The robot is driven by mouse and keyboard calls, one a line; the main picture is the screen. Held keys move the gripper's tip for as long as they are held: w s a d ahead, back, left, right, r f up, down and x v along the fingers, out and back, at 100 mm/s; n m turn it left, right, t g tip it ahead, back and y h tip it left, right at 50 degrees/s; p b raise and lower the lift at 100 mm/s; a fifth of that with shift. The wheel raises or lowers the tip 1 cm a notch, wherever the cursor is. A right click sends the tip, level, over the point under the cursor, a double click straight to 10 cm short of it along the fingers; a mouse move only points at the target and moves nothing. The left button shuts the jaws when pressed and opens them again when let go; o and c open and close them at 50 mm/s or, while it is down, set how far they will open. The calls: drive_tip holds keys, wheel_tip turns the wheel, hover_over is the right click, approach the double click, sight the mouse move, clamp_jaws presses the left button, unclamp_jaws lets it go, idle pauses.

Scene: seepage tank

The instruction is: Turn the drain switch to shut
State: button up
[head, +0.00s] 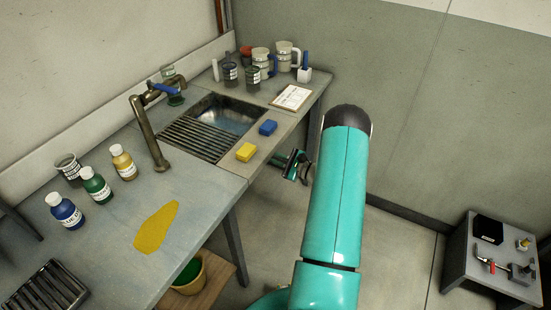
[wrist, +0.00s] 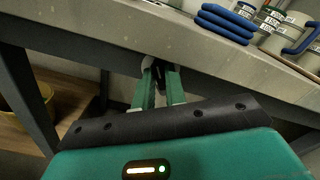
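A grey cabinet (head: 456,262) stands low at the far right in the head view. On its top are a red-handled lever (head: 487,265), a black box (head: 488,229) and small brass fittings (head: 522,244). None is clearly labelled, so I cannot tell for sure which is the drain switch or how it is set. My gripper (head: 290,163) is beside the front edge of the sink bench, far from the cabinet. In the wrist view, its two green fingers (wrist: 160,88) stand apart with a narrow gap, empty, below the bench edge. The cabinet is not in the wrist view.
A yellow bucket (head: 190,275) stands below. The floor between bench and cabinet is clear.

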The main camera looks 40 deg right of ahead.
clamp_jaws()
drive_tip(key=shift+n, duration=1.4)
drive_tip(key=shift+o, duration=1.3)
unclamp_jaws()
drive_tip(key=v, duration=1.4)
drive_tip(key=shift+a, duration=0.1)
drive_tip(key=shift+w, duration=0.1)
